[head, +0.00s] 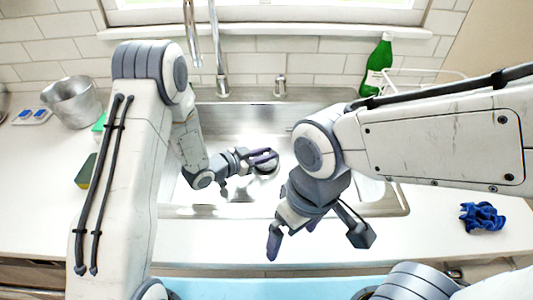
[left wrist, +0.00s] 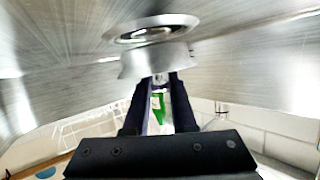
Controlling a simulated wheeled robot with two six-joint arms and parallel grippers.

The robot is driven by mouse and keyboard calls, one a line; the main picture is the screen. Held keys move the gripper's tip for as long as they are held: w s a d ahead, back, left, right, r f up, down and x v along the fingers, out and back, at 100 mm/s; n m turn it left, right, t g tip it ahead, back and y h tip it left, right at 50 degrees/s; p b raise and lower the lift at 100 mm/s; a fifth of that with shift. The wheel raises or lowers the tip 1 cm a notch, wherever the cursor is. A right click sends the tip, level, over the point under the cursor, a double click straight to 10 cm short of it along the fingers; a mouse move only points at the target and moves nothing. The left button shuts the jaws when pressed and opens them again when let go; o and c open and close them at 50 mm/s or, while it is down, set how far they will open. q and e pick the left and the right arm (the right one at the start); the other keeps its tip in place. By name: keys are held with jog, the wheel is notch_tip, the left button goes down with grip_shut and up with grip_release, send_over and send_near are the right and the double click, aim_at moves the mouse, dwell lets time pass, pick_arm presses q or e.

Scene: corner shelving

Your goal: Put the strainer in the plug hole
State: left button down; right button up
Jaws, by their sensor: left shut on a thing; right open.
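The strainer (left wrist: 155,62) is a small silver metal cup, held between the dark fingertips of my left gripper (left wrist: 160,80). In the left wrist view the round plug hole (left wrist: 150,30) with its metal rim is just beyond the strainer, which overlaps its lower edge; I cannot tell whether they touch. In the head view my left gripper (head: 264,156) is low inside the steel sink (head: 230,118), over the plug hole area (head: 266,168), and the strainer cannot be made out clearly there. My right gripper (head: 291,238) is open and empty, above the front counter edge.
A metal pot (head: 72,101) and a sponge (head: 87,171) are on the left counter. The faucet (head: 219,60) rises behind the sink. A green bottle (head: 377,66) and a white rack (head: 425,74) stand at back right. A blue cloth (head: 482,216) lies on the right counter.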

pick_arm(q)
jog(key=shift+f+b, duration=0.55)
jog(key=shift+f, duration=0.05)
pick_arm(e)
jog(key=shift+f, duration=0.55)
pick_arm(q)
jog(key=c, duration=0.7)
grip_release()
jog(key=shift+c, duration=0.2)
jog(key=shift+s+f, duration=0.1)
pick_arm(e)
jog(key=shift+s, duration=0.1)
pick_arm(q)
jog(key=shift+r+p, duration=0.3)
jog(key=shift+p, duration=0.05)
pick_arm(e)
jog(key=shift+r, duration=0.3)
pick_arm(q)
jog(key=shift+r+p, duration=0.45)
pick_arm(e)
jog(key=shift+r, duration=0.45)
pick_arm(q)
jog(key=b+v, duration=0.1)
jog(key=v, duration=1.1)
pick_arm(e)
jog(key=shift+f, duration=0.45)
